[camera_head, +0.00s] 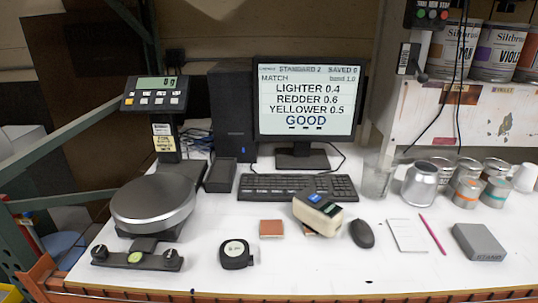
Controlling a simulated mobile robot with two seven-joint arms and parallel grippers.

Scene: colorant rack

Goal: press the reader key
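The likely reader is a beige hand-held device (325,216) with a dark top and a small blue screen. It lies at an angle on the white table, in front of the keyboard. An orange-brown tile edge shows beneath its front. I cannot clearly make out which part of it is the key. The monitor (306,98) reads "MATCH", "LIGHTER 0.4", "REDDER 0.6", "YELLOWER 0.5" and "GOOD", with "STANDARD 2" and "SAVED 0" above. Neither of my grippers is in view, and nothing touches the device.
A mouse (362,233), notepad (407,235) and grey block (479,242) lie right. A scale (154,201) stands left. The keyboard (297,187) is behind; cans and cups crowd the right back.

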